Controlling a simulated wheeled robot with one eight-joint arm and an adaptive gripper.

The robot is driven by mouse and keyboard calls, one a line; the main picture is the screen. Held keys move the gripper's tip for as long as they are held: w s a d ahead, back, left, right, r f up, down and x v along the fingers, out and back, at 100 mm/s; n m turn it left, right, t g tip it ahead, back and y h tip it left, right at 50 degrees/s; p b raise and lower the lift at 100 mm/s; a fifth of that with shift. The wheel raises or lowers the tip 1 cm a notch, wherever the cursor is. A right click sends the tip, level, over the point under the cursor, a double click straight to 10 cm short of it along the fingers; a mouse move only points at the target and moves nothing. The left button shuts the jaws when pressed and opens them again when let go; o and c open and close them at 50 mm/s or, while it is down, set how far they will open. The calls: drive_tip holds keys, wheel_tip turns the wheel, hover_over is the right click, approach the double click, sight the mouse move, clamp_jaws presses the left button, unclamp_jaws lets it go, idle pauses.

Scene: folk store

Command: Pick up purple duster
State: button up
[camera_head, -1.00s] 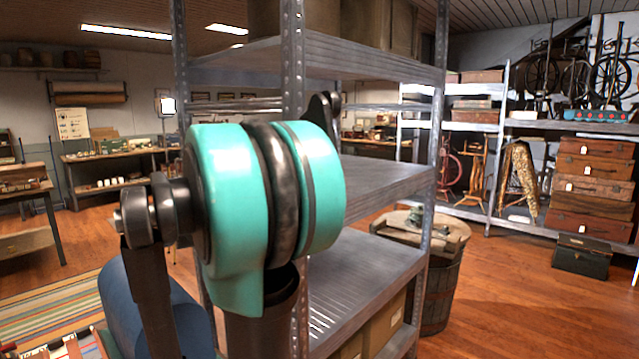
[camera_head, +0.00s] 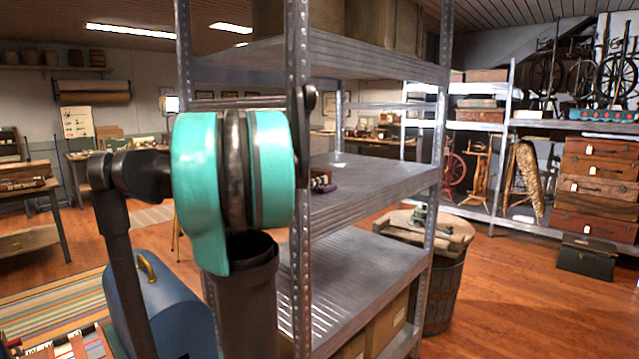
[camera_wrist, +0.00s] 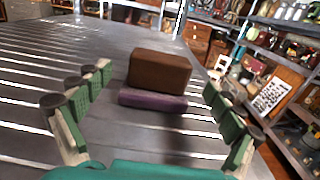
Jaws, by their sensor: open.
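The purple duster (camera_wrist: 153,99) is a brown block on a purple base. In the wrist view it lies on a grey slatted metal shelf, ahead of and between my open fingers. My gripper (camera_wrist: 158,84) is empty, with green-padded fingers spread to either side and apart from the duster. In the head view a small dark item (camera_head: 322,184) sits on the middle shelf beside my arm; it may be the duster, but is too small to tell. My fingers are hidden in the head view.
The metal rack (camera_head: 375,185) has upright posts close to my arm and another shelf above. Its middle shelf is mostly bare. A blue case (camera_head: 160,300) stands at lower left, and a wooden barrel (camera_head: 440,290) stands behind the rack.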

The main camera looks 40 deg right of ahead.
sight(315, 175)
drive_tip(key=d, duration=0.5)
drive_tip(key=shift+w, duration=0.2)
drive_tip(key=shift+a, duration=0.1)
drive_tip(key=c, duration=1.6)
drive_tip(key=shift+c, duration=0.2)
